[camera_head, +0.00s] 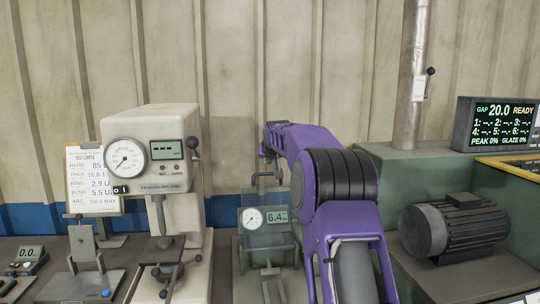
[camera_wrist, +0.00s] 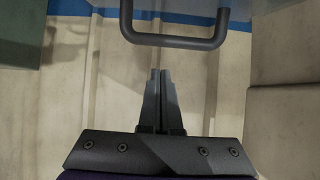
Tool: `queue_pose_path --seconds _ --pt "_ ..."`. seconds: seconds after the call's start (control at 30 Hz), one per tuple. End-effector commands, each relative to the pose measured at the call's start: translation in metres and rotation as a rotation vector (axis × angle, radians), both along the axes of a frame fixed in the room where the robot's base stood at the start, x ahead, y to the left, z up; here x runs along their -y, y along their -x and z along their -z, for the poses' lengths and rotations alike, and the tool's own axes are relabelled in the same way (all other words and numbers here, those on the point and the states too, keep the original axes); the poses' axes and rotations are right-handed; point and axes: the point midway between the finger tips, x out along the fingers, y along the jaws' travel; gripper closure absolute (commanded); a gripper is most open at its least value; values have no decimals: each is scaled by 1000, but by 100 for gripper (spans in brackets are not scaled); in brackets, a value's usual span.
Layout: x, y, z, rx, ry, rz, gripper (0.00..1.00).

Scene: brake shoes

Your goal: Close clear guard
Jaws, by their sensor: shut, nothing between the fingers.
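The clear guard (camera_head: 281,197) is a see-through panel at the small gauge tester (camera_head: 268,238) in the head view, partly hidden by my arm. A dark bar handle (camera_wrist: 175,41) shows at the top of the wrist view, with part of the clear panel (camera_wrist: 264,12) behind it. My gripper (camera_wrist: 160,72) is shut and empty, its fingertips just below the handle in that picture, with a visible gap between them. In the head view my gripper (camera_head: 264,153) is small and partly hidden by my purple arm, above the tester. The guard's exact angle is hard to tell.
A tall cream hardness tester (camera_head: 160,160) stands left of the gauge tester. A green machine with a grey motor (camera_head: 453,228) and a vertical pipe (camera_head: 411,80) stand to the right. A ribbed wall (camera_head: 250,60) is behind. A limits sheet (camera_head: 88,180) stands at far left.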

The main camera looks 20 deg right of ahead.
Motion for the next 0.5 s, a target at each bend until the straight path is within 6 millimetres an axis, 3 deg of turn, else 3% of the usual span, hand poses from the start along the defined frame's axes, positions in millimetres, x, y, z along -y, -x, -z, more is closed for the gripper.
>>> queue_pose_path --seconds 0.1,0.5 --pt "2 -13 9 -2 -1 -1 100" --pt "-5 19 19 -1 1 -1 100"
